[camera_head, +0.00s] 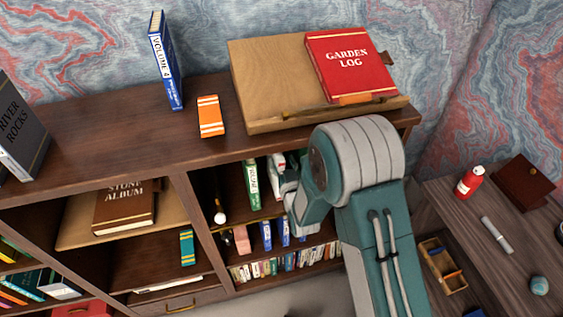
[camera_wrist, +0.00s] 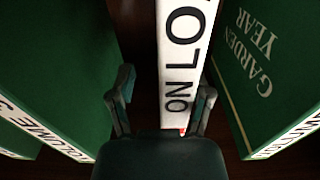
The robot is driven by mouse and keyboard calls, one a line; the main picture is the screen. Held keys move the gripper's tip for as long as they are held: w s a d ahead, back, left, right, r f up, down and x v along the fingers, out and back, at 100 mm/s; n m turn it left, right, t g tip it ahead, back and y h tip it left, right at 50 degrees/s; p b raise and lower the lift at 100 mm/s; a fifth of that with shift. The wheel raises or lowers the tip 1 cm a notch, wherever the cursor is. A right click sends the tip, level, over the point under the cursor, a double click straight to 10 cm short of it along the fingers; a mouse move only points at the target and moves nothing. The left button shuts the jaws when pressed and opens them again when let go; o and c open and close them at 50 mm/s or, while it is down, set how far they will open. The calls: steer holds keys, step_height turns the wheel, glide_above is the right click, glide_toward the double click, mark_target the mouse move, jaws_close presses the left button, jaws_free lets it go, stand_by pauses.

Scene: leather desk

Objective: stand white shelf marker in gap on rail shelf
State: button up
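The white shelf marker (camera_wrist: 183,60), with black "ON LO..." lettering and a little red at its near end, is between two green books in the wrist view. The left book (camera_wrist: 50,70) reads "VOLUME 3" and the right one (camera_wrist: 270,65) reads "GARDEN YEAR". My gripper (camera_wrist: 163,100) has its fingers spread around the marker. A dark gap shows between the left finger and the marker; the right finger is close beside it, and contact is unclear. In the head view my arm covers most of this spot; a green book (camera_head: 252,185) shows at its left. The marker's base is hidden.
The bookcase top (camera_head: 110,140) carries a blue book (camera_head: 165,62), an orange block (camera_head: 210,116) and a board (camera_head: 262,75) with the red Garden Log (camera_head: 345,65). Blue books (camera_head: 266,234) and a row of small books (camera_head: 285,265) sit below. A side desk (camera_head: 455,205) is at right.

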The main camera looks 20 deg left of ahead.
steer(key=shift+a, duration=0.35)
steer(key=shift+s+f, duration=0.15)
steer(key=shift+s, duration=0.2)
steer(key=v, duration=1.1)
steer(key=w+d+r+m+g+h, duration=0.35)
steer(key=d+r+h, duration=0.25)
steer(key=d+r, duration=0.7)
steer(key=s+d+r+m+g+h, duration=0.1)
steer(key=s+d+r+g, duration=0.2)
steer(key=s+d, duration=0.3)
steer(key=s+d+r+m+g+h, duration=0.1)
steer(key=s+d+r, duration=0.4)
steer(key=s, duration=1)
steer(key=shift+d+m+g+h, duration=0.35)
steer(key=shift+d+g+h, duration=0.25)
steer(key=shift+d+g, duration=0.55)
